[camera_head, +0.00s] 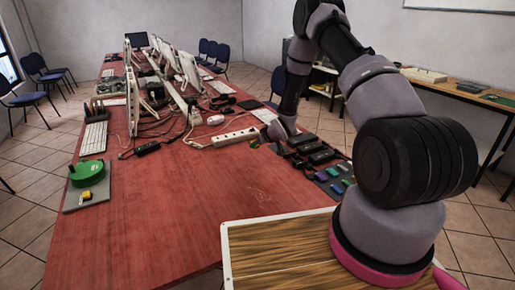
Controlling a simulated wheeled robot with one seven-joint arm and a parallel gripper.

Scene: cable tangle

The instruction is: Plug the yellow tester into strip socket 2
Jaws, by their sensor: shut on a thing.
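The white power strip (235,137) lies on the red table near its middle, its row of sockets facing up. The socket numbers are too small to read. My gripper (262,142) is low over the table just right of the strip's right end. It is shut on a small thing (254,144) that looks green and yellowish. My fingers mostly hide it, and I cannot tell whether it is the tester or touches the strip. A small yellow block (86,196) lies on a grey mat (72,207) at the table's left front.
A green round thing (87,173) sits on the grey mat. Black adapters (310,153) and a dark tray of coloured pieces (331,178) lie right of my gripper. Monitors, keyboards and tangled cables (160,130) crowd behind the strip. The table's front middle is clear.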

